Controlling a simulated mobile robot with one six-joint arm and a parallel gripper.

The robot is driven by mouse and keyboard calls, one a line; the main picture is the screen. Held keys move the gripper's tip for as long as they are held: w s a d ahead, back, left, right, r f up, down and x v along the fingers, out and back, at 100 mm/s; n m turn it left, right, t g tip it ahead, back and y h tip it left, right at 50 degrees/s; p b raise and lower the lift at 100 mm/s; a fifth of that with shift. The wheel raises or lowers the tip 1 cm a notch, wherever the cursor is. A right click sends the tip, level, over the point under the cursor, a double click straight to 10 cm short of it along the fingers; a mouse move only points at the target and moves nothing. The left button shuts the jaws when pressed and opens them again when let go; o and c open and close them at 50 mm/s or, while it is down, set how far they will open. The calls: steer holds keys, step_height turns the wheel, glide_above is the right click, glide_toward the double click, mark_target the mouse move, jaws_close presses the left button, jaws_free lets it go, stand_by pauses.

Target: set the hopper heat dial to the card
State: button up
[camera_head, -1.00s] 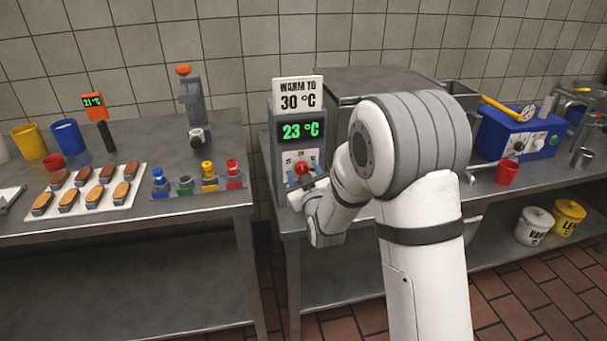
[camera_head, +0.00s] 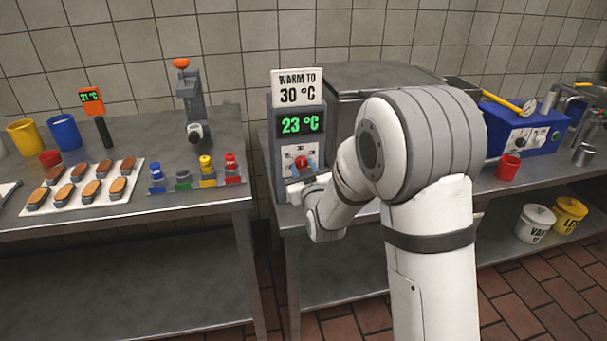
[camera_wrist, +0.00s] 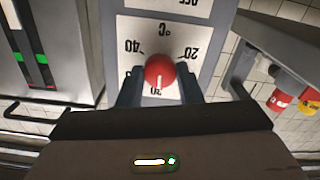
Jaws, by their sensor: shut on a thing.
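The hopper control box (camera_head: 283,160) stands on the right-hand table, with a white card (camera_head: 298,90) on top reading "WARM TO 30 °C". Its green display (camera_head: 299,123) reads 23 °C. The red heat dial (camera_head: 301,162) sits on a white scale below. In the wrist view, the red dial (camera_wrist: 159,68) has a white pointer line aimed down at a partly hidden scale mark. The scale (camera_wrist: 160,45) shows 40 on the left and 20 on the right, upside down. My gripper (camera_wrist: 160,82) is shut on the dial, one finger on each side.
A large steel hopper (camera_head: 365,80) stands behind my arm. A blue box (camera_head: 525,130) and red cup (camera_head: 508,167) are to the right. On the left table are a pastry tray (camera_head: 120,197), colored-base fittings (camera_head: 183,184) and an orange 21 °C thermometer (camera_head: 91,101).

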steer(key=o, duration=1)
steer(key=v, duration=0.7)
steer(key=shift+s+d, duration=0.2)
steer(key=shift+s, duration=0.2)
